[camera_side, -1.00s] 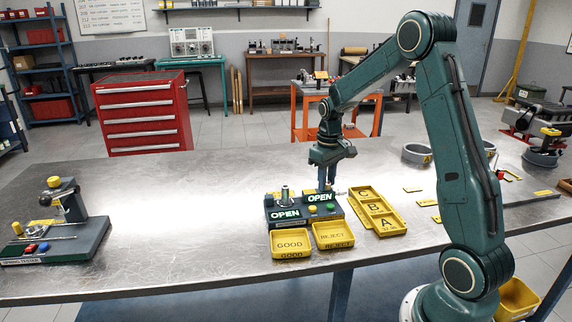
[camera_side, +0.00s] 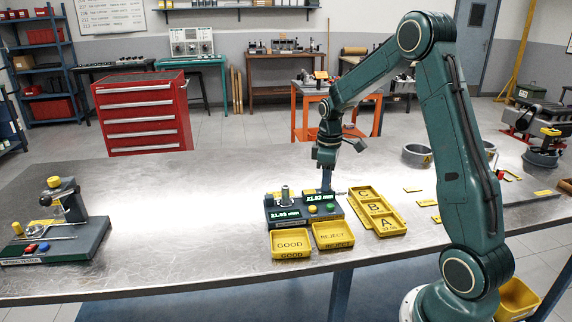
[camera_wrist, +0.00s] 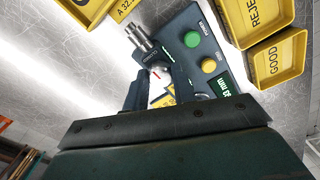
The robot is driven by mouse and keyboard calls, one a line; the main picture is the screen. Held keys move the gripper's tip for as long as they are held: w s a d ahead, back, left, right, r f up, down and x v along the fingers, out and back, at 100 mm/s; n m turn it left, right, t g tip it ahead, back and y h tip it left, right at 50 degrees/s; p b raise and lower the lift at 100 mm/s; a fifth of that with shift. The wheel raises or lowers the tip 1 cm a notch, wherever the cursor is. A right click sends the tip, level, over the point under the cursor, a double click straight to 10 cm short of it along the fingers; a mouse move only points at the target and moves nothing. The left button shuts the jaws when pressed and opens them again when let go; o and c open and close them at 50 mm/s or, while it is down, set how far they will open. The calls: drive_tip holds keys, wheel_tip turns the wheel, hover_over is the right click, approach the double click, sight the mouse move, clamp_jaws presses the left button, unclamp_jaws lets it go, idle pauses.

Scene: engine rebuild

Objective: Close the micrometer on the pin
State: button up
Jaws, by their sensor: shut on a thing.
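The bench micrometer (camera_side: 305,212) is a dark blue-grey unit with green lit displays, which read about 21.93 mm in the side view. Its silver thimble (camera_wrist: 148,40) points to the upper left in the wrist view, near a green button (camera_wrist: 192,39) and a yellow button (camera_wrist: 208,66). My gripper (camera_side: 326,187) points straight down at the back right of the unit. In the wrist view its two dark fingers (camera_wrist: 160,82) stand a small gap apart beside the thimble end, shut on what seems to be the pin.
Yellow GOOD (camera_side: 290,243) and REJECT (camera_side: 332,236) trays stand in front of the unit. A long yellow tray marked C, B, A (camera_side: 375,213) is close on its right. The spring tester (camera_side: 60,235) is far left; the bench between is clear.

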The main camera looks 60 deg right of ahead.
drive_tip(key=shift+r, duration=0.1)
drive_tip(key=o, duration=1)
wheel_tip(320, 180, up, 14)
idle(0.4)
